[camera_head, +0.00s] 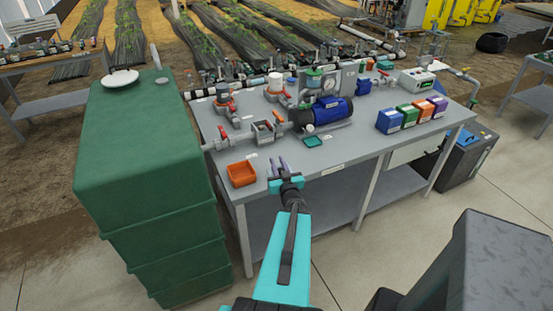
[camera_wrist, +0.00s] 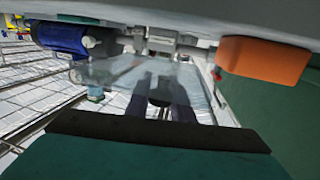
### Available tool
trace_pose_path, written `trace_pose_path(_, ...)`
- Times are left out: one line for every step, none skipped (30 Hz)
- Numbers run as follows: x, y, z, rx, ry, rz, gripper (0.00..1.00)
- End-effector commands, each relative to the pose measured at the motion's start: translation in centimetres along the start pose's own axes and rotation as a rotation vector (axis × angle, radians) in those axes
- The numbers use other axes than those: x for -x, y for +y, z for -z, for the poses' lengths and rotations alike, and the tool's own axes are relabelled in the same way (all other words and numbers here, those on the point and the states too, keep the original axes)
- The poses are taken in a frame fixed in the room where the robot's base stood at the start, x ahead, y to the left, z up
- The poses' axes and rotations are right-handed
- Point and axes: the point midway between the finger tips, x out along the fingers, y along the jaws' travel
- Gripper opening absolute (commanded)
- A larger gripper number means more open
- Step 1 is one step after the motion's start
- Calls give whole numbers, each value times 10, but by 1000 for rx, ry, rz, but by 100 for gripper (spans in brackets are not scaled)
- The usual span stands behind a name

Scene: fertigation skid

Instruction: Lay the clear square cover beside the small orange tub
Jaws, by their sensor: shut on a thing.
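The clear square cover (camera_wrist: 125,72) shows in the wrist view as a see-through sheet in front of the fingers. My gripper (camera_wrist: 165,98) is shut on its near edge. In the head view my gripper (camera_head: 278,165) is over the front left part of the grey bench, just right of the small orange tub (camera_head: 241,174). I cannot make out the cover clearly there. The orange tub also shows in the wrist view (camera_wrist: 262,60), to the right of the cover and apart from it. I cannot tell how high the cover is above the bench.
A blue pump (camera_head: 322,113) stands behind and right of my gripper, with a small teal tray (camera_head: 313,141) in front of it. Coloured boxes (camera_head: 409,113) stand farther right on the bench (camera_head: 355,150). A green tank (camera_head: 152,170) stands left of the bench.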

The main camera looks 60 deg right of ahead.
Motion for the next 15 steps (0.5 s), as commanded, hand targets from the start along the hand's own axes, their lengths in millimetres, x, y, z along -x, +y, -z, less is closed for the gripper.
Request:
trace_pose_path(-3, 0, -3, 2, 3, 0, 0)
trace_pose_path(-4, 1, -3, 1, 3, 0, 0)
trace_pose_path(-8, 1, -4, 0, 2, 0, 0)
trace_pose_path(-10, 2, -4, 0, 1, -1, 0)
trace_pose_path(-13, 2, -4, 1, 1, -1, 0)
trace_pose_path(-16, 3, -4, 2, 1, 0, 0)
trace_pose_path(-18, 3, -4, 1, 1, 0, 0)
trace_pose_path(-20, 4, -4, 0, 1, 0, 0)
trace_pose_path(-24, 4, -4, 1, 1, -1, 0)
trace_pose_path(-26, 5, -4, 2, 1, -1, 0)
trace_pose_path(-28, 6, -4, 2, 1, -2, 0)
trace_pose_path(-30, 6, -4, 1, 0, -1, 0)
trace_pose_path(-30, 5, -4, 0, 0, 0, 0)
trace_pose_path(-30, 5, -4, 0, 0, 1, 0)
trace_pose_path(-31, 5, -4, 0, 0, 3, 0)
